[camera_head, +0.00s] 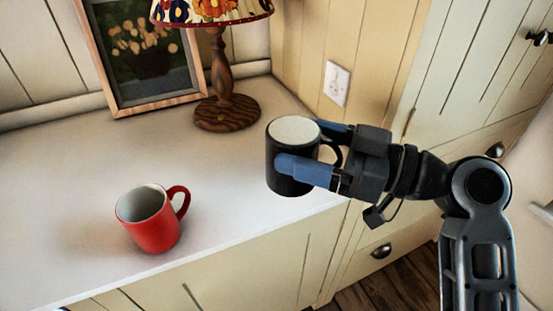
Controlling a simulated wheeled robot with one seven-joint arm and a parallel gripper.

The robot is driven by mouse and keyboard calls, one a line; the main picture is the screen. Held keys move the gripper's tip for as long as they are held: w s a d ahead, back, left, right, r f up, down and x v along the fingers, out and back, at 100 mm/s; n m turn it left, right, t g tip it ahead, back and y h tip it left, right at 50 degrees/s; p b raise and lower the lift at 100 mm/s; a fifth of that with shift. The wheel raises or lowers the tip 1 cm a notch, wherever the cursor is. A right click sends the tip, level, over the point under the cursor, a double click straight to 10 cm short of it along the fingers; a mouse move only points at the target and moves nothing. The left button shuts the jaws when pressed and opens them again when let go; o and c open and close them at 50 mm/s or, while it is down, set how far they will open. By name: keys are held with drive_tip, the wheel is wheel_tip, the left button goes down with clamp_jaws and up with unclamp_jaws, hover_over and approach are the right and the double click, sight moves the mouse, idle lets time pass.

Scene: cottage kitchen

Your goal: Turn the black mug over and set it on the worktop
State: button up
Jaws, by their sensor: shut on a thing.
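The black mug (283,176) is between the blue-tipped fingers of my gripper (312,154), which is shut on its sides. The mug's axis is about upright, and an even, pale disc faces up. The disc shows no hollow, so it looks like the base, with the mug upside down. Its handle (338,152) is on the right, partly hidden by the fingers. The mug is over the right end of the white worktop (60,190), near the front edge. I cannot tell whether its lower end touches the worktop.
A red mug (150,232) stands upright near the worktop's front edge, left of my gripper. A lamp with a wooden base (227,112) and a framed picture (148,55) stand at the back. A socket (336,83) is on the wall. The worktop between the mugs is clear.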

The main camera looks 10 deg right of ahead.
drive_tip(key=s+d+r+p, duration=0.2)
drive_tip(key=s, duration=0.6)
drive_tip(key=s+d+r+p, duration=0.1)
drive_tip(key=s+r+p, duration=0.2)
drive_tip(key=s, duration=0.5)
drive_tip(key=shift+d+r, duration=0.3)
drive_tip(key=shift+d, duration=0.1)
drive_tip(key=shift+n, duration=3.5)
drive_tip(key=n, duration=0.6)
drive_tip(key=shift+n, duration=0.4)
